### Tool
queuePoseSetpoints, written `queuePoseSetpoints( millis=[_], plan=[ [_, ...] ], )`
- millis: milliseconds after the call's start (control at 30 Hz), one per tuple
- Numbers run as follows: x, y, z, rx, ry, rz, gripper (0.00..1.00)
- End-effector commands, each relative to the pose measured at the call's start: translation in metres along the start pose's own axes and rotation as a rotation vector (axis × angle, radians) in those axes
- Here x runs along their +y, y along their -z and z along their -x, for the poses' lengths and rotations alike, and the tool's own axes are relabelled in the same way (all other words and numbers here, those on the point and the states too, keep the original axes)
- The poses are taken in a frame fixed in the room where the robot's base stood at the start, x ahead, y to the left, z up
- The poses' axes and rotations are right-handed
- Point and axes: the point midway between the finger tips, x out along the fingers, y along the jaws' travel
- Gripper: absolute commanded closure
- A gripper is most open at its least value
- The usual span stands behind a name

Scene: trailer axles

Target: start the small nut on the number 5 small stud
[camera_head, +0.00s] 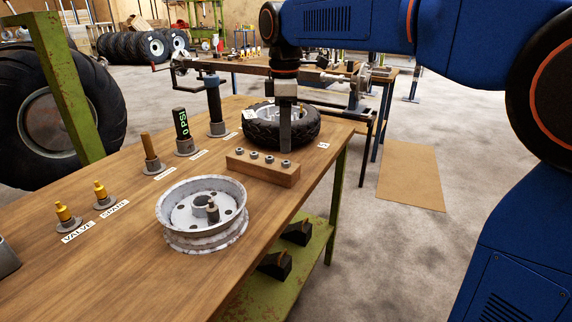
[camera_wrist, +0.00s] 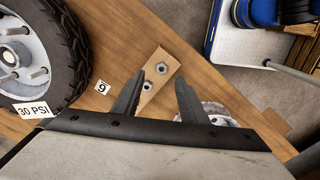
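Several small grey nuts (camera_head: 269,158) sit in a row on a wooden block (camera_head: 262,174) on the bench. In the wrist view two nuts show, one farther off (camera_wrist: 161,68) and one (camera_wrist: 147,86) between my fingers. My gripper (camera_head: 285,150) points down over the block's right end. In the wrist view my gripper (camera_wrist: 157,92) has its fingers apart, with nothing held between them. A tyred wheel (camera_head: 281,125) lies behind the block; the wrist view shows bare studs (camera_wrist: 40,74) on its white hub. I cannot tell which stud is number 5.
A bare white rim (camera_head: 203,213) lies in front of the block. Yellow valve parts (camera_head: 65,215), a brown-handled tool (camera_head: 150,153) and a pressure gauge (camera_head: 183,132) stand at the left. The bench edge is close right of the block.

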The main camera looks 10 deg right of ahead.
Motion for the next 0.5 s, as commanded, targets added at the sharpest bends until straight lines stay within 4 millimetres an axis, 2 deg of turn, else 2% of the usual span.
queuePoseSetpoints(
  millis=[333, 500],
  plan=[
    [-0.003, 0.003, -0.040, -0.001, 0.002, 0.000, 0.61],
    [-0.003, 0.003, -0.051, 0.000, 0.000, 0.000, 0.61]
  ],
)
